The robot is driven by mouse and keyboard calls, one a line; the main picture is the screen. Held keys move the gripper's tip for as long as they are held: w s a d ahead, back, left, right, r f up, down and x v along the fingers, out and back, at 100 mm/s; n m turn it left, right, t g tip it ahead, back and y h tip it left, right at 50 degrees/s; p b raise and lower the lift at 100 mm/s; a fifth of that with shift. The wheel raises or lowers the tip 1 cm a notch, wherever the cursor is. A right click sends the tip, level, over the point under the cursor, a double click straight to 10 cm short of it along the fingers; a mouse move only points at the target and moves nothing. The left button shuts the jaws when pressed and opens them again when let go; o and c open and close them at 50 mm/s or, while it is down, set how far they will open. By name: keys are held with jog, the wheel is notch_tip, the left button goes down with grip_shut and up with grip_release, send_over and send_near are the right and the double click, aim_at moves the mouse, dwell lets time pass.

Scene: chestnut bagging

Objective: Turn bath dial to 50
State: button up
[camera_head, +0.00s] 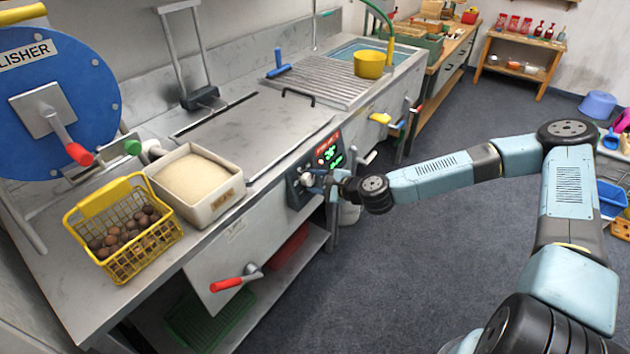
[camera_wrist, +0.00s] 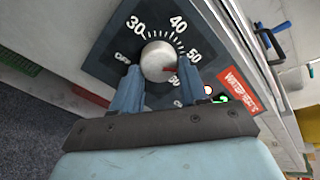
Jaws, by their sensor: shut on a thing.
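The bath dial is a round silver knob (camera_wrist: 156,58) on a dark control panel (camera_wrist: 105,62), with white numbers 30, 40 and 50 around it and OFF at its left. A small red mark shows at the knob's right side, roughly towards 50, partly hidden by a finger. My gripper (camera_wrist: 158,72) has its two blue fingers shut on the knob, one on each side. They cover the lower part of the scale. In the head view my gripper (camera_head: 325,183) reaches the panel (camera_head: 303,193) on the counter front, where green digits glow too small to read.
A red label (camera_wrist: 238,90) and small lights sit right of the dial. On the counter (camera_head: 235,120) are a white bin (camera_head: 222,201) and a yellow basket (camera_head: 84,232) of chestnuts. A red-handled lever (camera_head: 228,284) sticks out left of the panel. The floor right of the counter is clear.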

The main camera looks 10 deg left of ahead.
jog(key=shift+s+a+m, duration=0.1)
jog(key=shift+s+m, duration=0.1)
jog(key=shift+m, duration=0.5)
jog(key=shift+r, duration=0.15)
jog(key=o, duration=1.1)
jog(key=shift+c, duration=0.2)
jog(key=shift+w, duration=0.1)
jog(key=shift+d, duration=0.25)
jog(key=v, duration=1.3)
jog(key=shift+d+r, duration=0.1)
jog(key=shift+r, duration=0.05)
